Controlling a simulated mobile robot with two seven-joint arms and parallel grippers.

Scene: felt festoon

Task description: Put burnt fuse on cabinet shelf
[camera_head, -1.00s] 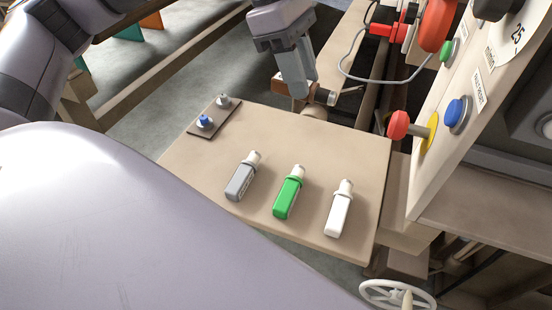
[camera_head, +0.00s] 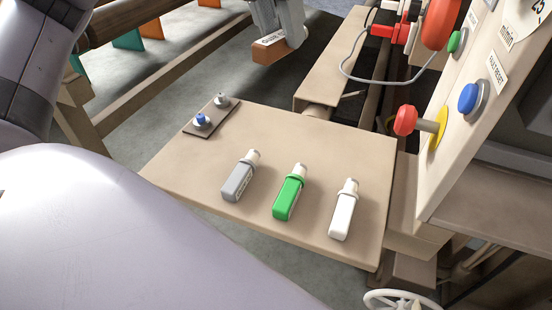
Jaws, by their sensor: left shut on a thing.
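My left gripper (camera_head: 278,32) is at the top centre, shut on a brown block with a white printed label, which I take for the burnt fuse (camera_head: 280,52). The label is too small to read fully, and the fingers hide part of the block. It is held beyond the far edge of the wooden board, clear of it. The cabinet (camera_head: 440,175) stands at the right with its button panel. A flat ledge (camera_head: 495,205) runs beside it; I cannot tell if this is the cabinet shelf. My right gripper is not in view.
On the wooden board (camera_head: 200,175) lie a grey fuse (camera_head: 238,180), a green one (camera_head: 288,197) and a white one (camera_head: 342,215). A small plate (camera_head: 190,129) with two studs is at its left. A red knob (camera_head: 405,120) juts from the cabinet. A grey cable (camera_head: 385,80) loops behind.

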